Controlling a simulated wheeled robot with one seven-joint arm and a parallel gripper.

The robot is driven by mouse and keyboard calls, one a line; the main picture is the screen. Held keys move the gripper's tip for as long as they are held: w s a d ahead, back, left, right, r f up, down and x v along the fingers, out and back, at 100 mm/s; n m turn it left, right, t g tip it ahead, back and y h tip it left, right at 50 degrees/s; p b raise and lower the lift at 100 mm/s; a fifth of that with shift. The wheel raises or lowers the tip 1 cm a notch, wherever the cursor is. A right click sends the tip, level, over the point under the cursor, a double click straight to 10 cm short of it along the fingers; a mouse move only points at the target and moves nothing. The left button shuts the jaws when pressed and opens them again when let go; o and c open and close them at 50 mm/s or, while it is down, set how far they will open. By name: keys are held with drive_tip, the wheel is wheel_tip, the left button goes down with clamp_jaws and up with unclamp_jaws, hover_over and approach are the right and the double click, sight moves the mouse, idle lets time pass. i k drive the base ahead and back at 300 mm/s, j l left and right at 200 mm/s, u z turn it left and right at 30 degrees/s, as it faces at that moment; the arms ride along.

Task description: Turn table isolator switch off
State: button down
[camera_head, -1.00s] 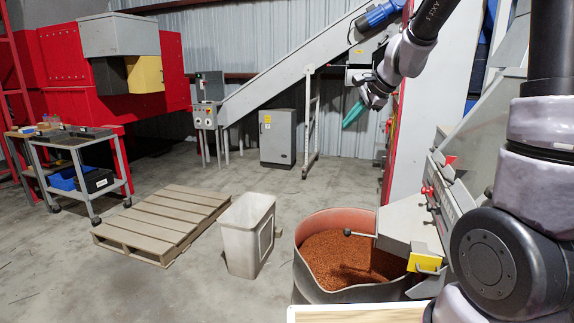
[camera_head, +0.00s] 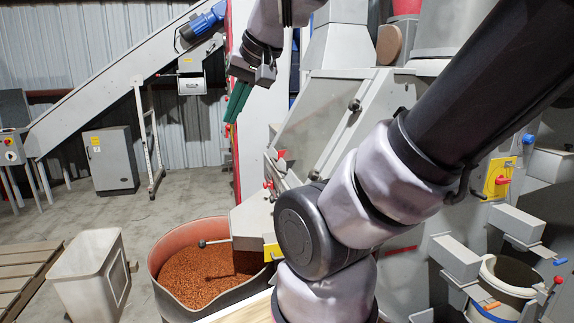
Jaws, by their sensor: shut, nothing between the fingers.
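My gripper (camera_head: 238,102) is at the upper middle of the head view, held up in the air. Its green fingers are together, point down and hold nothing. An isolator switch (camera_head: 497,178) with a yellow plate and a red handle is on the grey machine at the right, beyond my arm. My gripper is far to the left of it and apart from it. The exact angle of the red handle is hard to tell at this size.
A round bin (camera_head: 160,262) of copper-coloured granules stands at lower middle. A grey-white tub (camera_head: 85,278) and a wooden pallet (camera_head: 18,270) are to its left. Blue and red handled parts and a bucket (camera_head: 510,268) are at lower right. My arm hides part of the machine.

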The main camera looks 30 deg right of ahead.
sight(500, 181)
drive_tip(key=z, duration=1.1)
drive_tip(key=i+l+z, duration=0.1)
drive_tip(key=z, duration=0.3)
drive_tip(key=i+l+z, duration=0.15)
drive_tip(key=z, duration=0.2)
drive_tip(key=i+z, duration=0.15)
drive_tip(key=z, duration=0.25)
drive_tip(key=i+z, duration=0.2)
drive_tip(key=z, duration=0.15)
drive_tip(key=i, duration=0.1)
